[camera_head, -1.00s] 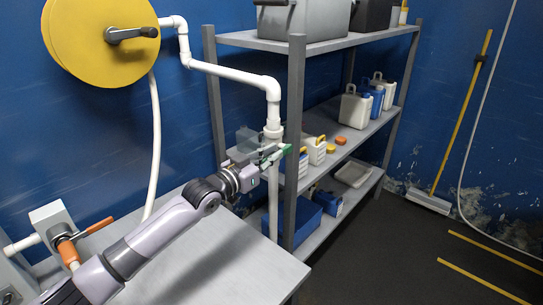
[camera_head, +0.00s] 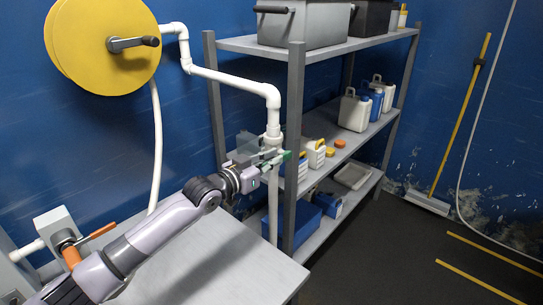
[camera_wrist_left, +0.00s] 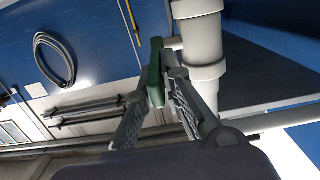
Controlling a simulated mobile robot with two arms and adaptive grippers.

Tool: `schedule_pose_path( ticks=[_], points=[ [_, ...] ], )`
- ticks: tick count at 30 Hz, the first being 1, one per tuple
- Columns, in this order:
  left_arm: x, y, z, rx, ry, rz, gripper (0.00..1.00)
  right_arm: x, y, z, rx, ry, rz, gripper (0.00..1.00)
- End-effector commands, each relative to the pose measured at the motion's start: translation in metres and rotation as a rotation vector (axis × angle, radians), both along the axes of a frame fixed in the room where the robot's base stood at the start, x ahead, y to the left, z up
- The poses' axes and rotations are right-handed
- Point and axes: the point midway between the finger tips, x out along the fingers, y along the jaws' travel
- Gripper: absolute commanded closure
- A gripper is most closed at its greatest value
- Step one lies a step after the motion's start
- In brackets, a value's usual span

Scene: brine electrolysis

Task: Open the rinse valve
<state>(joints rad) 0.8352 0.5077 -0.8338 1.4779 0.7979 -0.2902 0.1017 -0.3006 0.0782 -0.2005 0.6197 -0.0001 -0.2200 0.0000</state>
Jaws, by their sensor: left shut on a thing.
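The rinse valve sits on a white vertical pipe (camera_head: 273,118) at the front left post of the shelf. Its green handle (camera_wrist_left: 155,72) shows clearly in the wrist view, jutting beside the white pipe fitting (camera_wrist_left: 200,48). Green also shows at the gripper in the head view, but it is small there. My left gripper (camera_head: 274,160) reaches the valve from the left. In the wrist view its two fingers (camera_wrist_left: 158,90) are shut on the green handle, one on each side. The valve body is partly hidden behind the gripper. My right gripper is not in view.
A metal shelf (camera_head: 340,128) with bottles and bins stands right behind the valve; its post (camera_head: 293,200) is close to my gripper. A bare grey table (camera_head: 215,265) lies below my arm. A valve with an orange handle (camera_head: 98,231) is at the left.

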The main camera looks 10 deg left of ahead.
Motion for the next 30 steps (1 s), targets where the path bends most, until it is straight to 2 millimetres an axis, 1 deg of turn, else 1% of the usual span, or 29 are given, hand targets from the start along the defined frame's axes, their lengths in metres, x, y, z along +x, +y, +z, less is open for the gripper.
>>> schedule_pose_path(
  ticks=[1,3,9,15,18,22,30],
  points=[
    [0.001,0.000,0.011,0.015,0.025,0.000,1.00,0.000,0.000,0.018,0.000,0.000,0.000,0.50],
    [0.001,-0.001,0.016,0.042,0.061,0.000,1.00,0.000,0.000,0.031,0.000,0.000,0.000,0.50],
    [0.005,-0.004,0.026,0.127,0.177,0.000,1.00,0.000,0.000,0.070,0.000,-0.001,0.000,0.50],
    [0.009,-0.007,0.032,0.207,0.290,0.000,1.00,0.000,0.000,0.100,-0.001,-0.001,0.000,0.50],
    [0.011,-0.008,0.033,0.240,0.337,0.000,1.00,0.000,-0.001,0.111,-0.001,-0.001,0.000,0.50],
    [0.013,-0.009,0.034,0.275,0.384,0.000,1.00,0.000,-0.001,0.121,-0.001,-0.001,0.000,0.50],
    [0.015,-0.011,0.033,0.311,0.431,0.000,1.00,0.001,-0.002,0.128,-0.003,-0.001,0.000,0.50]
  ],
)
